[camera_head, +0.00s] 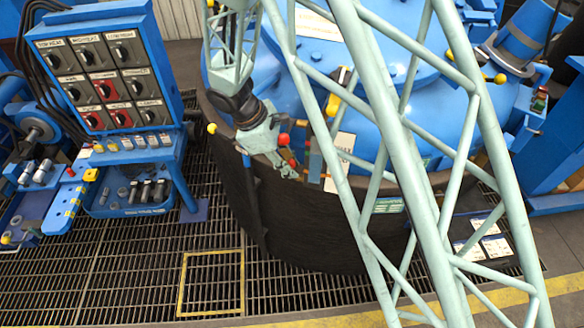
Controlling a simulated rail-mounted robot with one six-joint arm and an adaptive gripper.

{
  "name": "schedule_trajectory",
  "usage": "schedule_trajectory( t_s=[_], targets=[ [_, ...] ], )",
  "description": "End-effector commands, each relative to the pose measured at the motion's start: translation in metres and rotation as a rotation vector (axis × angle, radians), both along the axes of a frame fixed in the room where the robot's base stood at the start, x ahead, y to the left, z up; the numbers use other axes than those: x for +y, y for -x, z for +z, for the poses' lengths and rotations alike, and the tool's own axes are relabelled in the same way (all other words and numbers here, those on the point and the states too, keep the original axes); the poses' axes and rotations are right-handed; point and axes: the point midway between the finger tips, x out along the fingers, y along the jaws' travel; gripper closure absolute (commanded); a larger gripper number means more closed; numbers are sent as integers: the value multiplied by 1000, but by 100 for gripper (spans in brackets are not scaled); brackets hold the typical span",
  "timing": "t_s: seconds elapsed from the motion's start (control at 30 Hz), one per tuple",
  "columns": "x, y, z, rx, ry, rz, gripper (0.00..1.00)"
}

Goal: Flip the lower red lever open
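A round red knob (284,139) sits at the rim of the blue furnace (378,121), just right of my wrist. A second, smaller red spot (293,163) shows just below it, close to my fingers; it looks like the lower red lever's end, but its shaft is hidden. My gripper (288,173) is at the furnace's front rim, pointing down and right, with its fingertips beside this lower red spot. The fingers are small and overlap the rim, so I cannot tell whether they touch the lever or how far they are apart.
My pale green lattice arm crosses the furnace and hides part of it. A blue control panel (65,30) with rotary switches stands at the left. A yellow-and-black handle (333,105) stands right of the red knobs. The grating floor (120,262) in front is clear.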

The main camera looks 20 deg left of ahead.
Motion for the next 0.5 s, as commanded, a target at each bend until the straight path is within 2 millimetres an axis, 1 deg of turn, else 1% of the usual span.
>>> schedule_trajectory(
  t_s=[0.03, 0.1, 0.5],
  targets=[
    [0, 0, 0, 1, 0, 0, 75],
    [-1, 1, -1, 2, 2, 0, 71],
    [0, 2, 0, 2, 1, -1, 71]
  ],
)
